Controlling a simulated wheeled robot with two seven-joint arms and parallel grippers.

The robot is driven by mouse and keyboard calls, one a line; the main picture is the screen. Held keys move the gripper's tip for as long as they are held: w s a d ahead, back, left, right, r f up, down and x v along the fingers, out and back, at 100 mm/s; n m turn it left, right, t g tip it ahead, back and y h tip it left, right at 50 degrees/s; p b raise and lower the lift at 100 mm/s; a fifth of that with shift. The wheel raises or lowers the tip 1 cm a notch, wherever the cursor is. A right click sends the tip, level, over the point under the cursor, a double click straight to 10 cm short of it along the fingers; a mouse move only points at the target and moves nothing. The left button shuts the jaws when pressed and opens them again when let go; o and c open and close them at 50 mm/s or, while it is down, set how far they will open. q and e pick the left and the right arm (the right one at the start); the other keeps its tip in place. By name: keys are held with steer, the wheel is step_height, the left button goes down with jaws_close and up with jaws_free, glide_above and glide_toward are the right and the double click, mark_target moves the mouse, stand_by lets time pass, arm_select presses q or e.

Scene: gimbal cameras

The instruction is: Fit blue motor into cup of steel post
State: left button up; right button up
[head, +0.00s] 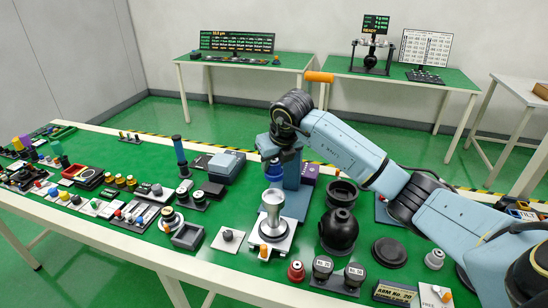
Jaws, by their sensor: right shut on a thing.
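The steel post (272,210) stands upright on a pale square plate with an orange knob, near the middle of the table. Its cup is at the top. The blue motor (273,171) is just above the cup, roughly in line with it. I cannot tell whether the motor touches the cup rim. My right gripper (283,151) comes in from the right, points down and is shut on the blue motor. The gripper and wrist hide the motor's upper part. My left gripper is not in view.
A blue-grey stand (291,178) is close behind the post. A black spherical housing (338,230) and black ring (342,194) stand to the right. A tall blue cylinder (180,153) and several small parts are on the left. A small square plate (228,239) lies left of the post.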

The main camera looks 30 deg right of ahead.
mark_target(276, 173)
stand_by(0.3)
steer(key=shift+f+b, duration=2.15)
steer(key=shift+f, duration=0.75)
steer(key=shift+f+b, duration=1)
steer(key=shift+f, duration=0.3)
steer(key=o, duration=1.1)
steer(key=shift+o, duration=0.2)
steer(key=shift+r, duration=0.1)
steer(key=v, duration=1.3)
steer(key=shift+r, duration=0.15)
